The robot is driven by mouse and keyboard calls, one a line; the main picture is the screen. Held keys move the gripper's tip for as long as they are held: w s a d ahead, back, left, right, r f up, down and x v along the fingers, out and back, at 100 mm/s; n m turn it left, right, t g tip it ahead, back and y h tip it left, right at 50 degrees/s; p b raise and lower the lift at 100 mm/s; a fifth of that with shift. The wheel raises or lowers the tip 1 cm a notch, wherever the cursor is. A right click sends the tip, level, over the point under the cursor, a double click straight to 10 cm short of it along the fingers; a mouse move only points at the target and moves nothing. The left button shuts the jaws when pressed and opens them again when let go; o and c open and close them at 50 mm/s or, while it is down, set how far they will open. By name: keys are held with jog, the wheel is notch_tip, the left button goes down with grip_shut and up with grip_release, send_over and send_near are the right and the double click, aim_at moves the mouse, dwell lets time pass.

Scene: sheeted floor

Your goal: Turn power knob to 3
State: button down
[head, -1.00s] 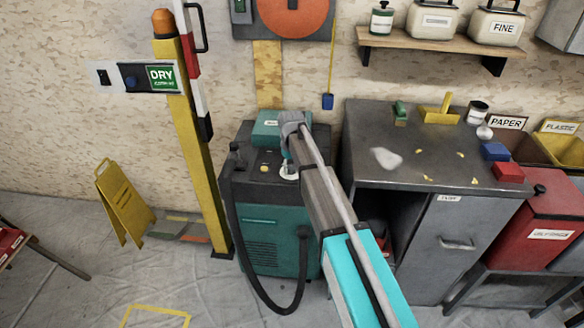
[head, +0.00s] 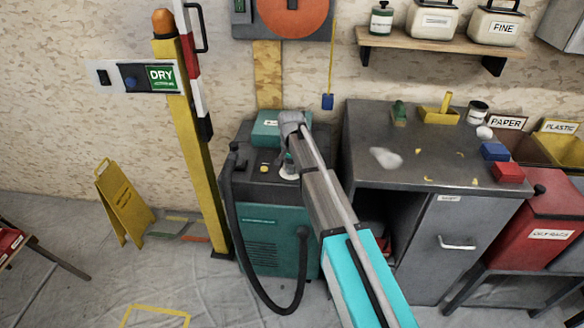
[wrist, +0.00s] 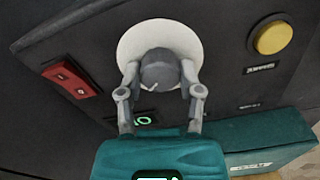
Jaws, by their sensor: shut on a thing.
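The power knob (wrist: 160,70) is a dark grey round knob with a short white pointer mark, set on a white round dial plate (wrist: 168,36). My gripper (wrist: 160,82) is shut on the knob, one finger on each side, in the wrist view. The pointer mark sits at the knob's lower left side in that view; any numbers on the dial cannot be read. In the head view my gripper (head: 290,165) is over the top of the teal and black machine (head: 270,238), and my arm hides the knob.
A yellow button (wrist: 271,38) and a red rocker switch (wrist: 72,78) flank the dial. A black hose (head: 234,235) hangs at the machine's left. A yellow post (head: 193,150) stands to the left, and a grey workbench (head: 360,125) close on the right.

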jog(key=shift+m, duration=0.6)
jog(key=shift+c, duration=1.3)
grip_release()
